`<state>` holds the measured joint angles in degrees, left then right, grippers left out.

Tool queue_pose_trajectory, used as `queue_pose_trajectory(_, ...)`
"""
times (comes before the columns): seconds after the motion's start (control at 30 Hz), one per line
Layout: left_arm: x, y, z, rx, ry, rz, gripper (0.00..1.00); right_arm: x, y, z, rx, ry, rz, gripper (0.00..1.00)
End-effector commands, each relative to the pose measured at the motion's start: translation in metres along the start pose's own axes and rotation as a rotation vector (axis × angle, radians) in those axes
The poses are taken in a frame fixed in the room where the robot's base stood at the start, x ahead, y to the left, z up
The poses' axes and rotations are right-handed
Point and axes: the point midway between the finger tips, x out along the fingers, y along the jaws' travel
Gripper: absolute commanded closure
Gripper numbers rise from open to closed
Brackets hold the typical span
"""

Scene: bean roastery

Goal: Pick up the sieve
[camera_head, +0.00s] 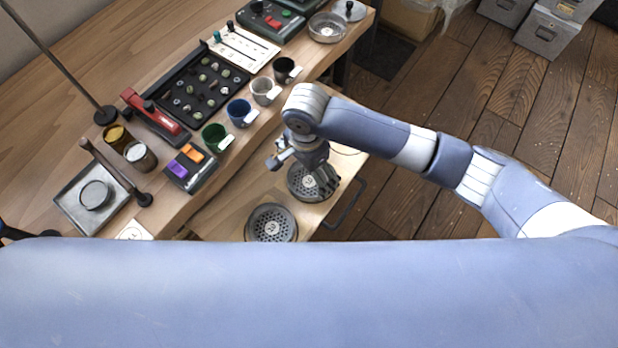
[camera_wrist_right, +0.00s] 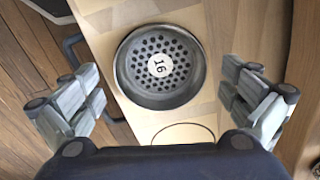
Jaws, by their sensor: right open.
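Two round grey metal sieves with perforated bottoms and white number discs lie on a low pale wooden surface. One sieve (camera_head: 296,192) is partly hidden by my right gripper (camera_head: 322,182). The wrist view shows this sieve (camera_wrist_right: 135,84) whole, its disc reading 16. It lies between the two spread fingers of my right gripper (camera_wrist_right: 160,72), which is open, empty and above it. The other sieve (camera_head: 272,225) lies nearer, to the lower left; its number is too small to read surely. My left gripper is not in view.
An empty outlined circle (camera_wrist_right: 183,133) marks the wood beside the sieve. A dark handle (camera_head: 347,208) runs along the surface's right side. Green (camera_head: 214,137), blue and white cups stand on the higher bench at left. A black bean tray (camera_head: 200,85) lies behind them.

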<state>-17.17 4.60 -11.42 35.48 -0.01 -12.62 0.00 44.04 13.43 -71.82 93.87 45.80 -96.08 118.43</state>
Motion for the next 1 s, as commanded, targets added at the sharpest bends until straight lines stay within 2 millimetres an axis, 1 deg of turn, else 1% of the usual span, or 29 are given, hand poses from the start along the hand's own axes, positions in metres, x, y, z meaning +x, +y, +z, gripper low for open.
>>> queue_pose_trajectory(0.03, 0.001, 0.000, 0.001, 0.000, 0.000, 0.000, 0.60, 0.009, 0.001, -0.001, 0.001, 0.002, 0.002, 0.00)
queue_pose_trajectory(0.1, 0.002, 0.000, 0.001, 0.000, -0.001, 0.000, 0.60, 0.018, 0.001, -0.001, 0.001, 0.002, 0.002, 0.00)
queue_pose_trajectory(0.2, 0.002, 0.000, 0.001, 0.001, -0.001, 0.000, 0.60, 0.025, 0.001, -0.001, 0.000, 0.002, 0.000, 0.00)
queue_pose_trajectory(0.43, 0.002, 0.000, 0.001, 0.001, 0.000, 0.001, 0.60, 0.027, 0.001, -0.001, -0.001, 0.001, -0.001, 0.00)
queue_pose_trajectory(0.47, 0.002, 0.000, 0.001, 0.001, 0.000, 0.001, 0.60, 0.026, 0.001, -0.001, -0.001, 0.001, -0.001, 0.05)
queue_pose_trajectory(0.5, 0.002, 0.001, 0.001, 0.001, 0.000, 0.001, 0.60, 0.026, 0.001, -0.001, -0.001, 0.001, -0.001, 0.14)
queue_pose_trajectory(0.57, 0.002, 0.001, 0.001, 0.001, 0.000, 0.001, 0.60, 0.026, 0.001, -0.001, -0.001, 0.001, -0.001, 0.27)
queue_pose_trajectory(0.6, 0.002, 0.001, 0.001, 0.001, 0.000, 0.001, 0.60, 0.026, 0.001, -0.001, 0.000, 0.001, -0.001, 0.36)
queue_pose_trajectory(1.0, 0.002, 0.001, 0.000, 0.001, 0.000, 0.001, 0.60, 0.024, 0.000, 0.000, 0.000, 0.001, -0.001, 0.36)
